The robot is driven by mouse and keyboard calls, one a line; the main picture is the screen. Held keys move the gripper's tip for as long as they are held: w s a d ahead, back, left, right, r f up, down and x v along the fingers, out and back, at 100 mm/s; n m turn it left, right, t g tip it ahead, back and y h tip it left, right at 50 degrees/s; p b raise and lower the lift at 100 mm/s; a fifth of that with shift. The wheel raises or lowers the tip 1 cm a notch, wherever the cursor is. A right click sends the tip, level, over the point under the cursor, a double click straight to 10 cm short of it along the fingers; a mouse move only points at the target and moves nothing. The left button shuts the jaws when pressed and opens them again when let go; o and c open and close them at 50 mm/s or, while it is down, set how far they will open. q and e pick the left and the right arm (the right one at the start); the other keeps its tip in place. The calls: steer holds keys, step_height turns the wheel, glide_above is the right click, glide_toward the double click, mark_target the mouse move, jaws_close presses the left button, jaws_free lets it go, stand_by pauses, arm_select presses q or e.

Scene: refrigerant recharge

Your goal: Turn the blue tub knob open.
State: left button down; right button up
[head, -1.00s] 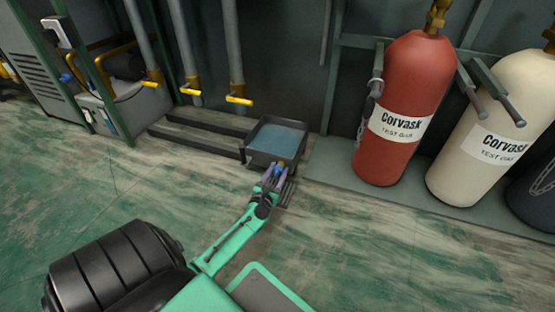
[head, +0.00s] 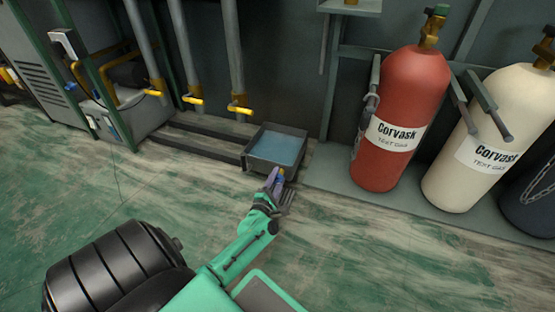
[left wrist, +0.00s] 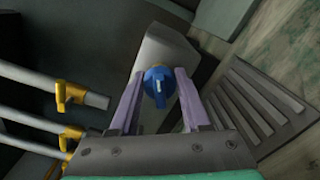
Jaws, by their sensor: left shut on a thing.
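The tub (head: 276,148) is a dark square box with bluish liquid inside, low on the floor at the foot of the wall. Its blue knob (left wrist: 158,86) is round with a paler ridge and faces the left wrist camera. My left gripper (left wrist: 160,92) is shut on the blue knob, with a purple finger on each side of it. In the head view my left gripper (head: 275,182) is at the tub's front face and mostly covers the knob. My right gripper is not in view.
A floor grate (left wrist: 250,105) lies beside the tub. Pipes with yellow valve handles (head: 238,108) come down the wall to the left. A red gas cylinder (head: 400,115) and a cream cylinder (head: 490,135) stand on a low platform to the right. The green floor in front is clear.

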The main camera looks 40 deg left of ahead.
arm_select(q)
steer(key=shift+r+m, duration=0.1)
steer(key=shift+m, duration=0.8)
steer(key=shift+m+p, duration=0.6)
steer(key=shift+m, duration=0.6)
steer(key=shift+c, duration=2)
jaws_free()
